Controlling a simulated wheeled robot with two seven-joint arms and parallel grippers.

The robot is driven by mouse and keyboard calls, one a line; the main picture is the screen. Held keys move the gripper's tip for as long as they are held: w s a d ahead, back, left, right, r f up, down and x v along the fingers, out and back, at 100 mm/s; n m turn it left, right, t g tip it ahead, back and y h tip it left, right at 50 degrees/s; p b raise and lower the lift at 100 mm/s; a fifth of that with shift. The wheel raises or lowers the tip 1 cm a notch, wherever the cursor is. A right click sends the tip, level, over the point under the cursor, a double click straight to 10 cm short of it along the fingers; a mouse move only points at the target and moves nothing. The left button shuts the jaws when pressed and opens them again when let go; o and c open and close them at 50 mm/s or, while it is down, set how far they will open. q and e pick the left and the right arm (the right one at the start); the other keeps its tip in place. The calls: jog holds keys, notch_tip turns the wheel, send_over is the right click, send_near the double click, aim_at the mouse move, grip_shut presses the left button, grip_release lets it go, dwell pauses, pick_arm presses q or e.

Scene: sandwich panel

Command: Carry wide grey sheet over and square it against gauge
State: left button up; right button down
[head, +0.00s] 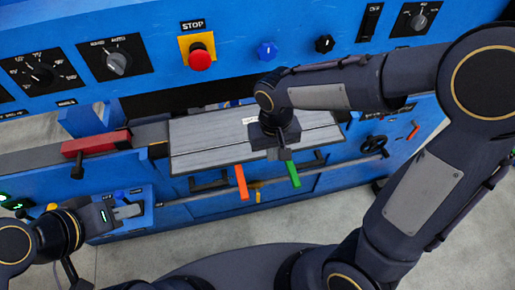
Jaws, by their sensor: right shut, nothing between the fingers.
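A wide grey flat surface (210,135) with long parallel lines lies at the middle of the blue machine. I cannot tell whether it is the loose sheet or the machine's own table. My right gripper (286,155) is shut and empty over its right part, pointing down; whether it touches is unclear. A small white label shows behind this gripper's wrist. My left gripper (128,211) is low at the left, by a small blue box on the machine's front; its finger gap is too small to read. No gauge can be made out for certain.
A red stop button (200,57) and several knobs sit on the blue panel above. An orange handle (242,183) and a green handle (293,174) stick out at the table's front. A red block (96,143) lies at left. Grey floor is clear in front.

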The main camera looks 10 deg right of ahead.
jog(key=w+f, duration=0.4)
jog(key=f, duration=0.6)
